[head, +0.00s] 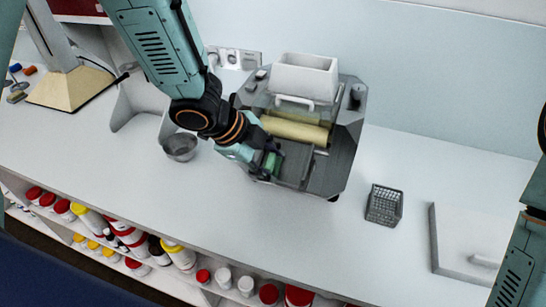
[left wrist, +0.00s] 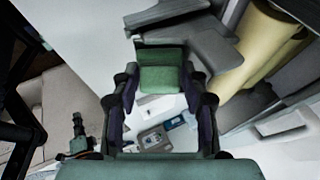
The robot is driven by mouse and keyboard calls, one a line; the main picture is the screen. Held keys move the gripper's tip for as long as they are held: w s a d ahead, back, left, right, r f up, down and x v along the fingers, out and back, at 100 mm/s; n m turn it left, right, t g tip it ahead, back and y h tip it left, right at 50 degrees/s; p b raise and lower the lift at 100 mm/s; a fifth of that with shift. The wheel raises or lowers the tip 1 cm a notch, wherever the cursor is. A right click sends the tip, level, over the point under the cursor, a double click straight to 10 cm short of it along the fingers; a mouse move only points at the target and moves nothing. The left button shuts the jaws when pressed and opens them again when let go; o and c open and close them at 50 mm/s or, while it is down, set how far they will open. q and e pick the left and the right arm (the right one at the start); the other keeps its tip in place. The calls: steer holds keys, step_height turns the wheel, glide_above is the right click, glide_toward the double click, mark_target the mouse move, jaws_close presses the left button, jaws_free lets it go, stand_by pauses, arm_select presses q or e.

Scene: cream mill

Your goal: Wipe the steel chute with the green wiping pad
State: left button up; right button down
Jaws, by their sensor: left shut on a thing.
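The green wiping pad (left wrist: 163,75) is gripped between the fingers of my left gripper (left wrist: 164,98). In the head view my left gripper (head: 262,160) is at the front left of the roller mill, with a little of the green pad (head: 271,162) showing. The grey steel chute (head: 296,166) is at the mill's front, below the pale yellow rollers. In the left wrist view the chute (left wrist: 205,48) is just beyond the pad. I cannot tell whether pad and chute touch. The gripper hides part of the chute's left side. My right gripper is out of view.
The mill's white hopper (head: 304,76) rises behind the rollers. A metal bowl (head: 180,148) stands left of the mill. A dark wire basket (head: 384,205) and a flat light board with a handle (head: 470,240) are to the right. The counter between mill and basket is clear.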

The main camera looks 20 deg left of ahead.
arm_select(q)
steer(key=shift+s+r, duration=0.1)
steer(key=shift+s, duration=0.05)
step_height(320, 180, up, 3)
steer(key=p, duration=0.3)
steer(key=shift+s+f, duration=0.1)
steer(key=shift+f, duration=0.1)
steer(key=r+p, duration=0.3)
steer(key=shift+s, duration=0.35)
steer(key=shift+r, duration=0.2)
steer(key=shift+s+r, duration=0.1)
steer(key=shift+r, duration=0.65)
steer(key=shift+b, duration=0.3)
steer(key=shift+s+a, duration=0.1)
